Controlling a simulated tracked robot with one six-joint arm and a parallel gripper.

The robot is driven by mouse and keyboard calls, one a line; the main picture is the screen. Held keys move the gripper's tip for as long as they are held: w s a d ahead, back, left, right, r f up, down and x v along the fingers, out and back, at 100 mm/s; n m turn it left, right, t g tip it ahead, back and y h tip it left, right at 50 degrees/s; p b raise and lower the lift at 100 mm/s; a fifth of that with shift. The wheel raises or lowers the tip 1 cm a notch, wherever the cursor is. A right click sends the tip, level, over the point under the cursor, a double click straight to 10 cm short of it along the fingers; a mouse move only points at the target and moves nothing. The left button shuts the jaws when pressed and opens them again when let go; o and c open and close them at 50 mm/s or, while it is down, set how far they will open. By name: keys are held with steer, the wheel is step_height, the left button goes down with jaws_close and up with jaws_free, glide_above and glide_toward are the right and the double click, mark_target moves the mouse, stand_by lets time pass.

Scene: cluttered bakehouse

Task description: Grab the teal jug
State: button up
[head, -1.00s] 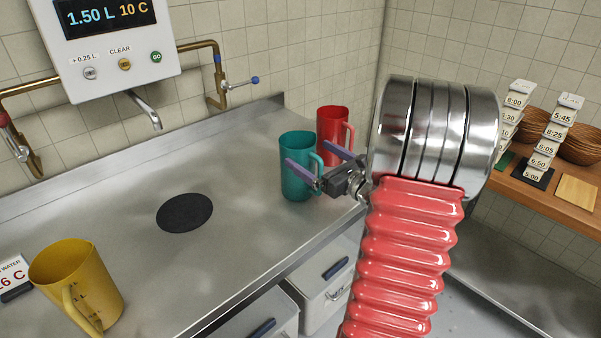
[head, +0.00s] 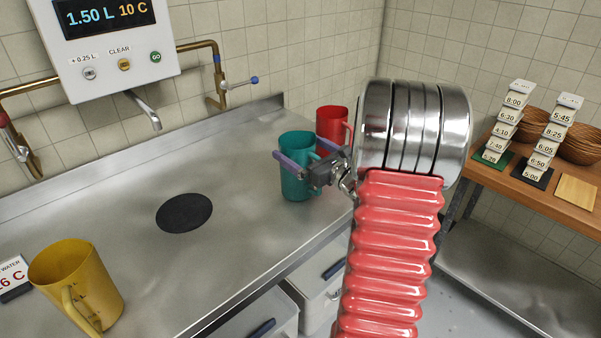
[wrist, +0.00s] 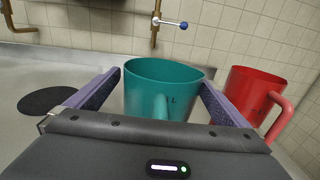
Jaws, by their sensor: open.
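The teal jug (head: 297,184) stands upright on the steel counter, near its right end. In the wrist view the teal jug (wrist: 168,90) sits between the two purple fingers, its handle facing my gripper. My gripper (head: 302,152) is open, with one finger on each side of the jug; it also shows in the wrist view (wrist: 160,88). I cannot tell whether the fingers touch the jug. In the head view, the gripper covers part of the jug and its handle.
A red jug (head: 331,122) stands just behind and right of the teal one. A yellow jug (head: 88,285) stands at the front left. A dark round pad (head: 184,213) lies on the counter below a spout (head: 146,112). The counter's middle is otherwise clear.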

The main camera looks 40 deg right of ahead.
steer(key=shift+c, duration=0.3)
steer(key=c, duration=1.5)
steer(key=shift+o, duration=0.2)
step_height(320, 180, up, 10)
stand_by(0.4)
